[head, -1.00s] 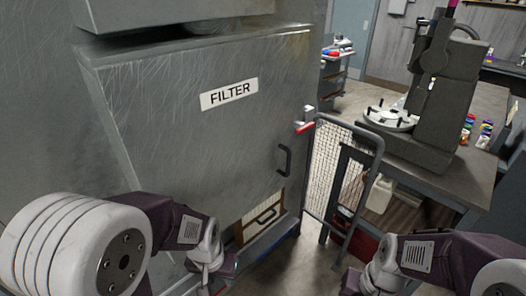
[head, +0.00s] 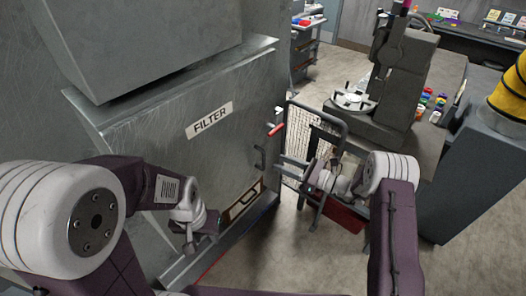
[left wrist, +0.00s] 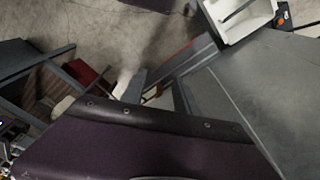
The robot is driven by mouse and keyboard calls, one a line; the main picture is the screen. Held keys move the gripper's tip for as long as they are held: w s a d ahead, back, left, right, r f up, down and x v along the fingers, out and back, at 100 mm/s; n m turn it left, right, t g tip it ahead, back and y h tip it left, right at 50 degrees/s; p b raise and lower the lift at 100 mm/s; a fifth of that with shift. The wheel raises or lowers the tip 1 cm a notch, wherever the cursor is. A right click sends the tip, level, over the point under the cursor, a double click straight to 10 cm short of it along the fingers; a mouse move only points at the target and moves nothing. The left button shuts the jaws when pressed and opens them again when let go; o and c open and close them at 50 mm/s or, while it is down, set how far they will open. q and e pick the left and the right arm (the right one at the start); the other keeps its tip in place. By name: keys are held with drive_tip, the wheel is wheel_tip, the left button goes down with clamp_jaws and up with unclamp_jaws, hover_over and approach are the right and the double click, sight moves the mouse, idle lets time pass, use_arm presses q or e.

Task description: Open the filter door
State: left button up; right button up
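The filter door is a scratched grey metal panel (head: 165,150) with a white FILTER label (head: 210,120), in the left half of the head view. It looks shut. A black pull handle (head: 260,158) is on its right side, and a red-tipped latch (head: 277,129) sits above that at the right edge. My right gripper (head: 287,171) points left, just right of the handle, with its two fingers apart and nothing visible between them. My left gripper (head: 200,236) hangs low in front of the panel; its fingers are unclear.
A framed filter with a handle (head: 243,202) shows below the panel. A mesh-sided cart (head: 318,118) stands right of the cabinet, behind my right gripper. A bench with a dark machine (head: 395,75) is further right. Open floor (head: 320,255) lies in front.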

sight(263, 154)
drive_tip(key=p+x, duration=0.2)
drive_tip(key=x, duration=0.5)
drive_tip(key=shift+w+a+r+p, duration=0.1)
drive_tip(key=shift+w+a+p, duration=0.05)
drive_tip(key=shift+a+p, duration=0.15)
drive_tip(key=shift+w+a, duration=0.1)
drive_tip(key=shift+a, duration=0.1)
clamp_jaws()
idle(0.7)
